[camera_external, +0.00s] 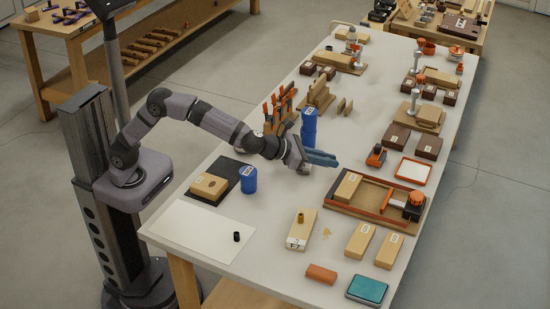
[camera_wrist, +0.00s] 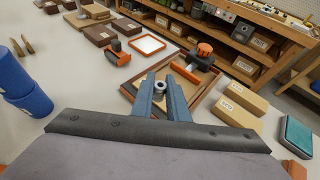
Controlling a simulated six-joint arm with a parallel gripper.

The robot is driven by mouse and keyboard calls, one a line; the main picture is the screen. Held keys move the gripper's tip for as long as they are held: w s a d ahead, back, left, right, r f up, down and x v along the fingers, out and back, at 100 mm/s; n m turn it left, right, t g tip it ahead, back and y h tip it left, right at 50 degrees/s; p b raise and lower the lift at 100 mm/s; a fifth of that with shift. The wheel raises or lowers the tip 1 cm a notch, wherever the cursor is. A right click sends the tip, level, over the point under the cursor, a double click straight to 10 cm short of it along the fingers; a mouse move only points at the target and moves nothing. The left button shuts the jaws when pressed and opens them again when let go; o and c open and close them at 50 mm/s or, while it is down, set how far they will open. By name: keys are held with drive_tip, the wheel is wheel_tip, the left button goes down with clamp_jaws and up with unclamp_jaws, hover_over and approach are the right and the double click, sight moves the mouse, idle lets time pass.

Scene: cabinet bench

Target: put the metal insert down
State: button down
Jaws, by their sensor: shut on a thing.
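My gripper (camera_external: 322,158) is above the middle of the bench, its blue-grey fingers pointing right in the external view. In the wrist view the fingers (camera_wrist: 160,97) are shut on the metal insert (camera_wrist: 159,86), a small grey ring with a dark hole. The insert is held between the fingertips, above the bench. I cannot make it out in the external view. In the wrist view a brown-framed wooden tray with an orange-knobbed clamp (camera_wrist: 204,50) lies beyond the fingertips.
A wooden block with a brass insert (camera_external: 300,217) stands at the front. A dark insert (camera_external: 236,236) stands on a white sheet (camera_external: 195,228). Blue cylinders (camera_external: 308,128) stand close beside my wrist. Wooden blocks (camera_external: 360,240) and a teal pad (camera_external: 367,289) lie front right.

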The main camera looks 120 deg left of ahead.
drive_tip(key=shift+s+d+r+n+g+y+p, duration=0.2)
drive_tip(key=shift+d+n+g+y+p, duration=0.1)
drive_tip(key=shift+d+n, duration=0.1)
drive_tip(key=m+t+h+p, duration=0.1)
drive_tip(key=m+p, duration=0.1)
drive_tip(key=p, duration=0.4)
hover_over(300, 235)
drive_tip(key=shift+w+f, duration=0.1)
drive_tip(key=shift+f, duration=4.85)
drive_tip(key=shift+f, duration=0.2)
drive_tip(key=c, duration=1.7)
unclamp_jaws()
drive_tip(key=shift+r, duration=0.15)
drive_tip(key=shift+r, duration=0.15)
drive_tip(key=b+v, duration=0.1)
drive_tip(key=v, duration=1.1)
drive_tip(key=shift+a+b, duration=0.1)
drive_tip(key=shift+b, duration=0.2)
